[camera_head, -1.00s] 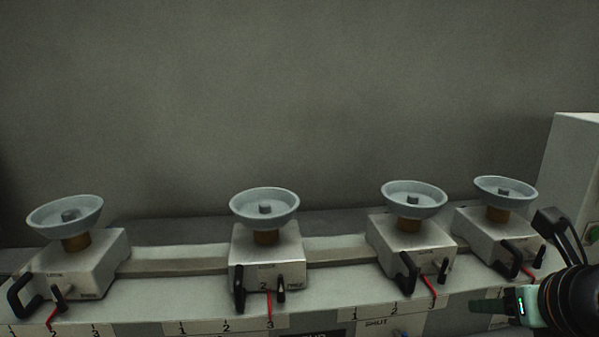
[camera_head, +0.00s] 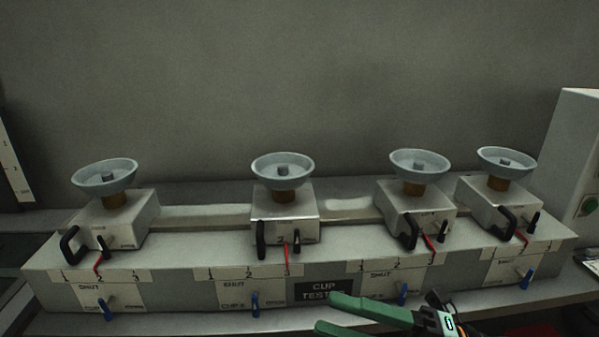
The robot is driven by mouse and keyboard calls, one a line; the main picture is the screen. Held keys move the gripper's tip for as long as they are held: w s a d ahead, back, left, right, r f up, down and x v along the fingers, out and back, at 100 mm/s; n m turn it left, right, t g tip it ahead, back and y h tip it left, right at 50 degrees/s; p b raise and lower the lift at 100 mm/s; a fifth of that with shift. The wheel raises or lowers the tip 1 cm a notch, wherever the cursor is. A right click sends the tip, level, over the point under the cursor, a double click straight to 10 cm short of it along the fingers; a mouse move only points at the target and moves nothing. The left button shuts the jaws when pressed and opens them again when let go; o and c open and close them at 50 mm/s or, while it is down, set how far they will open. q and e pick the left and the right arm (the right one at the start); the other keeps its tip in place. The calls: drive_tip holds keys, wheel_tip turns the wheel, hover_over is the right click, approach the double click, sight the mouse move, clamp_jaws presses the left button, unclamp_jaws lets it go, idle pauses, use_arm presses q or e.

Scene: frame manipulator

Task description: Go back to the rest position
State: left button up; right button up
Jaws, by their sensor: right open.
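My right gripper (camera_head: 338,318) is at the bottom of the picture, right of centre. Its green fingers are open and empty, pointing left in front of the bench front, below the dark cup test label (camera_head: 324,291). No cup unit is between the fingers. My left gripper is out of view. Several white box units, each with a grey cup on a brown stem, stand along a rail; the leftmost cup (camera_head: 104,176) and the second cup (camera_head: 282,166) are at left and centre. Each unit has a black handle, a black lever and a red pointer.
The long grey bench (camera_head: 165,265) carries numbered scales and several blue levers, such as one (camera_head: 255,304) below the second unit. A white cabinet (camera_head: 570,150) with a green button stands at the right. A marked panel (camera_head: 14,160) is at the far left. Space above the cups is clear.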

drive_tip(key=w+d+f+m+t+h+p, duration=0.1)
drive_tip(key=w+d+f+m+t+h, duration=0.45)
drive_tip(key=m, duration=0.45)
drive_tip(key=w+d+f+m+t+h, duration=0.25)
drive_tip(key=f+m+t+h, duration=0.3)
drive_tip(key=m+t, duration=0.45)
drive_tip(key=s+d+f+m+g+h, duration=0.2)
drive_tip(key=s+f+m+g+h, duration=0.15)
drive_tip(key=f, duration=0.55)
drive_tip(key=s+d+f+m+g+h, duration=0.25)
drive_tip(key=f+m, duration=0.25)
drive_tip(key=f, duration=0.4)
drive_tip(key=s+a+f+m+g+h+p, duration=0.1)
drive_tip(key=s+f+g, duration=0.3)
drive_tip(key=s+f, duration=0.5)
drive_tip(key=shift+f+m, duration=0.6)
drive_tip(key=shift+m, duration=0.05)
drive_tip(key=shift+a, duration=0.1)
